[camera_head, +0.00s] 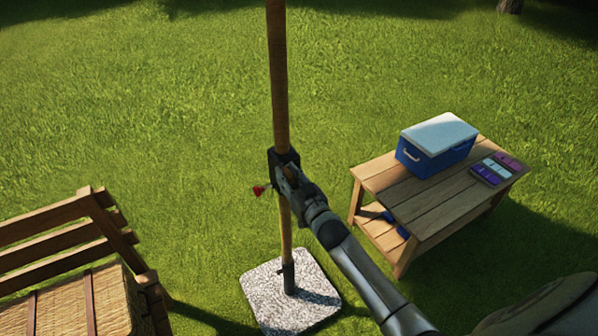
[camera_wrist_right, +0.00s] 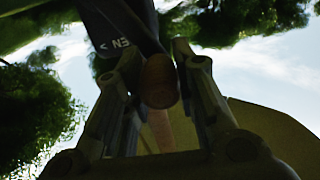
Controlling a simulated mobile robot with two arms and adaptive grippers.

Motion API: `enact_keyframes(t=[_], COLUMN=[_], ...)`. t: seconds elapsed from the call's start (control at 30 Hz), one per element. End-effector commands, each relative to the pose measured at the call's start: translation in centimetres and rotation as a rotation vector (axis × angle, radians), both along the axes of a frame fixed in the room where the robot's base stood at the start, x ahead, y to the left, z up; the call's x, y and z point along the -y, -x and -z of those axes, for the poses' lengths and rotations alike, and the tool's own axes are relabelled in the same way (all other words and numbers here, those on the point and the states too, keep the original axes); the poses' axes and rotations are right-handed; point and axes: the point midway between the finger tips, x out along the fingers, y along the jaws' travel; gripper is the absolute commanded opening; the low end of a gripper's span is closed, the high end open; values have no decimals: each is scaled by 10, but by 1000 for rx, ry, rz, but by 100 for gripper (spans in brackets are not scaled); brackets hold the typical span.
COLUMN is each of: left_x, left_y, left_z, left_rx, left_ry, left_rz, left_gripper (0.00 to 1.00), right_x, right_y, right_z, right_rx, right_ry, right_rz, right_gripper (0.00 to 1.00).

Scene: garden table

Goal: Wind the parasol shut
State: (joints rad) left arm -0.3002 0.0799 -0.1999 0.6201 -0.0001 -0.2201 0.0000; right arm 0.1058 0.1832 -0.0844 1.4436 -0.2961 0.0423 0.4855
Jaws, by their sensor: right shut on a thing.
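The parasol's wooden pole (camera_head: 278,80) stands upright in a speckled stone base (camera_head: 265,290). A dark crank housing (camera_head: 275,160) sits on the pole; it also shows in the wrist view (camera_wrist_right: 122,25) with pale lettering. My right gripper (camera_head: 291,178) is at the housing, reaching in from the lower right. In the wrist view its fingers (camera_wrist_right: 162,80) are shut on the brown, rounded crank handle (camera_wrist_right: 160,88). The yellowish canopy (camera_wrist_right: 265,125) spreads overhead; I cannot tell how far it is open. My left gripper is out of view.
A wooden side table (camera_head: 430,205) on the right carries a blue cooler with a pale lid (camera_head: 438,140) and several small coloured packs (camera_head: 495,170). A slatted wooden bench (camera_head: 60,225) with a woven seat is at lower left. A small red thing (camera_head: 259,190) is beside the housing. Grass lies open behind.

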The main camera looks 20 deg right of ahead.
Motion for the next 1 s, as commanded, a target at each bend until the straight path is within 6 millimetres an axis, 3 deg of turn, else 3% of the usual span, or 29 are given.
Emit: enact_keyframes(t=[0.03, 0.33, 1.0], left_x=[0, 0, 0], left_y=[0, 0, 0], left_z=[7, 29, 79], left_rx=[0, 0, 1], left_ry=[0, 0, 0], left_rz=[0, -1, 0], left_gripper=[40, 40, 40], right_x=[-9, -33, -45], right_y=[1, 3, 4], right_z=[10, 34, 93], right_rx=[-4, -5, -6], right_ry=[-7, -3, -1], right_rz=[-1, 1, 2], right_gripper=[3, 3, 3])
